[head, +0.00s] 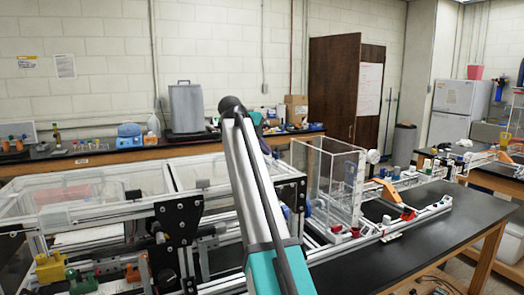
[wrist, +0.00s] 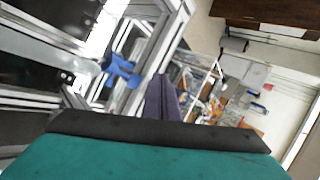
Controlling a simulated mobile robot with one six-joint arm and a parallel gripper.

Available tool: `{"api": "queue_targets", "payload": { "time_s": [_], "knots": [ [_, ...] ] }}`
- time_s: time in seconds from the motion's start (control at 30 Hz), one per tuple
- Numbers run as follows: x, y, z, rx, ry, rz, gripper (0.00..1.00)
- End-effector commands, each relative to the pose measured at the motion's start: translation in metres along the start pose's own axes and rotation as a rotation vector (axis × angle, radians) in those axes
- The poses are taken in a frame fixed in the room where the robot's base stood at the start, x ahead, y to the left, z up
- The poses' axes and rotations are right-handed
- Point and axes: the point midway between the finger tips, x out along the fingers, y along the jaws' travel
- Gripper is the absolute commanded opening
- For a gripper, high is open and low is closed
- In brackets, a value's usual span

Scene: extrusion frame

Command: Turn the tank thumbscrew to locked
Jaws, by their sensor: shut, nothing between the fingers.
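A blue lobed knob, which looks like the tank thumbscrew (wrist: 121,71), shows in the wrist view beside pale metal frame bars. My gripper (wrist: 160,82) shows there as a dark, narrow pair of fingers, shut and empty. The knob is to the left of the fingertips in the picture, with a gap between them. I cannot tell the depth between them, or whether the knob is locked. In the head view a clear-walled tank (head: 335,180) stands on the frame right of my arm. My arm hides part of the frame, and my gripper cannot be made out there.
An aluminium extrusion frame (head: 420,215) runs along the black bench (head: 440,235), with a black plate (head: 178,225) and clear panels on its left part. A back counter (head: 90,158) holds several small items.

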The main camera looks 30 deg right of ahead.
Motion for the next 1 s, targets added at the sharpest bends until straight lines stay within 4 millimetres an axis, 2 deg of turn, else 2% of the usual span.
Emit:
{"api": "queue_targets", "payload": {
  "time_s": [0.7, 1.0],
  "knots": [
    [0.011, -0.01, -0.015, 0.002, 0.009, -0.003, 0.0],
    [0.012, -0.009, -0.015, 0.002, 0.011, -0.002, 0.0]
  ]
}}
